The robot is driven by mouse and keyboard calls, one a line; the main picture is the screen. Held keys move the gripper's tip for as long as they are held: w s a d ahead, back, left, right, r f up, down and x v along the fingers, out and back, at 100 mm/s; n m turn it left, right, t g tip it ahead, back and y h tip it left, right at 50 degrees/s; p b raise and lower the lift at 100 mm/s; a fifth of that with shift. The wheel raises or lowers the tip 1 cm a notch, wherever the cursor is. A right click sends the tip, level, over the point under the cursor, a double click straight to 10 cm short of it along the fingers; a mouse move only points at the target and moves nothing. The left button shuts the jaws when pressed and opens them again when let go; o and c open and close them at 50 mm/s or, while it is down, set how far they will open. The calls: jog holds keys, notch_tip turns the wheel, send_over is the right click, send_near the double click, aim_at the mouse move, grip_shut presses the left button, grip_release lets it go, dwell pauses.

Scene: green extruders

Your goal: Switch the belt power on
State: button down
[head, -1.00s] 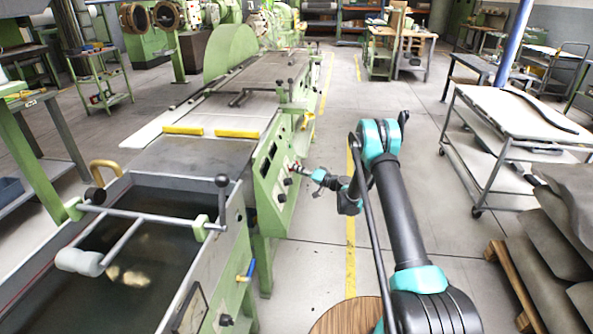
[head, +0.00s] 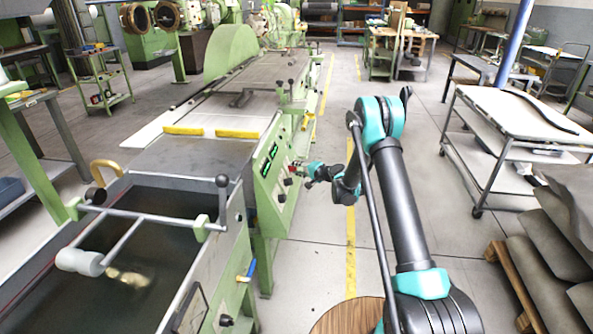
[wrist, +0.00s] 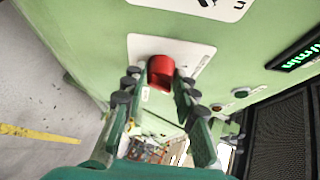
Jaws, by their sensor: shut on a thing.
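The green machine's control panel (head: 263,196) faces right in the head view, with lit green digits on its displays (head: 269,160). In the wrist view a red switch knob (wrist: 161,72) sits on a white plate (wrist: 200,56) on the green panel. My gripper (wrist: 157,84) is at the panel with a finger on each side of the red knob, shut on it. In the head view my gripper (head: 297,171) is small and reaches the panel from the right. Any lettering on the switch plate is too small to read.
Beside the switch in the wrist view are a green button (wrist: 241,92) and a lit display (wrist: 298,57). A long bath (head: 130,262) stands at the near left. A white-topped cart (head: 520,118) and stacked sacks (head: 560,220) stand right.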

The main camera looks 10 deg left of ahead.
jog(key=m+g+h, duration=0.1)
jog(key=m+h, duration=0.1)
jog(key=m, duration=0.2)
jog(key=shift+r, duration=0.2)
dwell(0.4)
jog(key=c, duration=1.2)
grip_release()
jog(key=v, duration=1.2)
jog(key=shift+w+r, duration=0.15)
jog(key=shift+r, duration=0.05)
